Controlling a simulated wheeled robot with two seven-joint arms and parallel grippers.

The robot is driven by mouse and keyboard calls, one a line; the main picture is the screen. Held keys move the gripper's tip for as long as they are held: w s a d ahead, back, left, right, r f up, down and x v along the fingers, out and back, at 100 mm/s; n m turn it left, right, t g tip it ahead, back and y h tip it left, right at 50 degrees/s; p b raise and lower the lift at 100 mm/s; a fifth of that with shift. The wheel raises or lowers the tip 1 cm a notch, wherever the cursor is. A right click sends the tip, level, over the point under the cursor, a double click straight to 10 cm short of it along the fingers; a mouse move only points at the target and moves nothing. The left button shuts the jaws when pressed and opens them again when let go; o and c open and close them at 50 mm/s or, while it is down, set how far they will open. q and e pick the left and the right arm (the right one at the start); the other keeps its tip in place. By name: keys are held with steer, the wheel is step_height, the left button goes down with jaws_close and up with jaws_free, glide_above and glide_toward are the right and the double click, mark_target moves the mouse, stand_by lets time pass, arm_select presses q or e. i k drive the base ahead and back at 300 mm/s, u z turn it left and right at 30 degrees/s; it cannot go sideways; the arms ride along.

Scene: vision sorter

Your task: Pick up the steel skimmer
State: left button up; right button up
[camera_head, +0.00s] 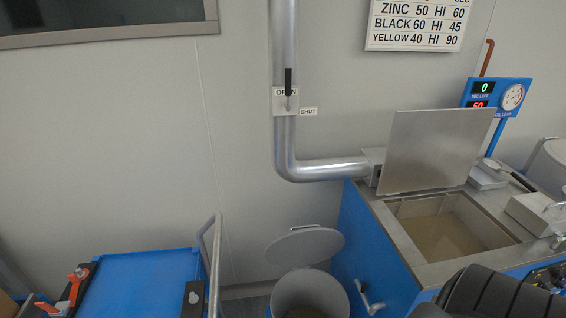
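What looks like the steel skimmer (491,164) is at the right, beside the open tank. It has a small round pale head and a dark handle slanting down to the right. It lies by a metal block on the tank's top; its exact support is hard to tell. No gripper fingers show. A black ribbed part at the lower right seems to be my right arm. My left gripper is out of the picture.
The blue tank (378,256) has a raised steel lid (433,150) and murky liquid inside. A blue display post (498,97) stands behind. A grey bin (309,298) with its lid up stands left of the tank. A blue cart (140,285) is at the lower left.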

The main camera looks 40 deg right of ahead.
mark_target(493, 164)
steer(key=z, duration=2.2)
steer(key=i, duration=0.1)
steer(key=z, duration=2.3)
